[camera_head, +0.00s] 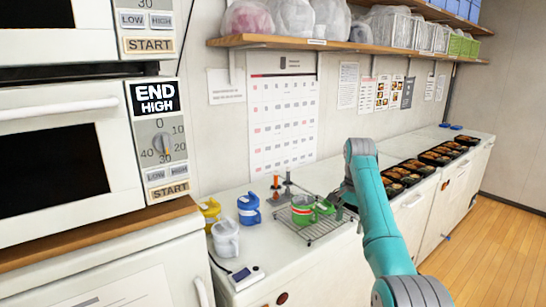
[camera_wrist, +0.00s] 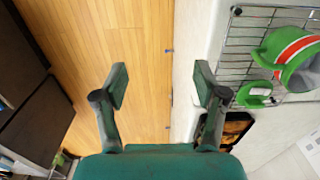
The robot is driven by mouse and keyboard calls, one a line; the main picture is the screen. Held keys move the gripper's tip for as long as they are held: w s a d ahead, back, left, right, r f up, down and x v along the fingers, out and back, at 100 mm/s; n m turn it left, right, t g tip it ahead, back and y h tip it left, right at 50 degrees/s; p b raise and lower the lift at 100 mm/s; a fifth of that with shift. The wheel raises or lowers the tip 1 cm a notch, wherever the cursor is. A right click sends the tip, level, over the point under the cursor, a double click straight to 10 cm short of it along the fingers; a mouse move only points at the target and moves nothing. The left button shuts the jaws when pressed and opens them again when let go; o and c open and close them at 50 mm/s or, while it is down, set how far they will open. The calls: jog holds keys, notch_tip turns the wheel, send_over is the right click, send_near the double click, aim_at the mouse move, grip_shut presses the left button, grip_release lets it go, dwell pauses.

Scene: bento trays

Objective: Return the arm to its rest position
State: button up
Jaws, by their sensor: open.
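My gripper (camera_wrist: 161,84) is open in the wrist view, with nothing between its fingers. Wooden floor and the counter's edge show beyond the fingers. In the head view my teal arm reaches over the counter, and the fingers are hard to make out near the rack. A green mug with a red and white band (camera_head: 303,212) sits on a wire rack (camera_head: 318,232). In the wrist view the mug (camera_wrist: 288,50) is at the upper right, apart from my fingers, on the rack (camera_wrist: 245,45).
Yellow (camera_head: 210,212), blue (camera_head: 249,208) and white (camera_head: 226,238) jugs stand left of the rack. A small white device (camera_head: 246,277) lies in front. Filled bento trays (camera_head: 402,176) line the counter at right. A shelf (camera_head: 350,46) hangs above. Wooden floor (camera_head: 500,250) at right is clear.

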jog(key=s+a+f+n+t, duration=0.1)
jog(key=s+f+t, duration=0.15)
jog(key=f, duration=1.25)
jog(key=s+f+n+t, duration=0.1)
jog(key=s+f, duration=0.2)
jog(key=f, duration=1.1)
jog(key=s+a+f+n+t, duration=0.2)
jog(key=s+f+n+t, duration=0.1)
jog(key=s+f, duration=1.55)
jog(key=s+a+r+n+t, duration=0.1)
jog(key=s+r+t, duration=0.15)
jog(key=s, duration=1.05)
jog(key=s+r+n+t, duration=0.2)
jog(key=s+r, duration=0.2)
jog(key=s, duration=0.9)
jog(key=s+r+n+t, duration=0.1)
jog(key=s+r, duration=0.8)
jog(key=r, duration=0.3)
jog(key=s+r+n+t, duration=0.1)
jog(key=s+r+t, duration=0.1)
jog(key=s+r, duration=0.7)
notch_tip(320, 180, up, 3)
jog(key=shift+s+a+n+t, duration=0.3)
jog(key=shift+s+a, duration=0.05)
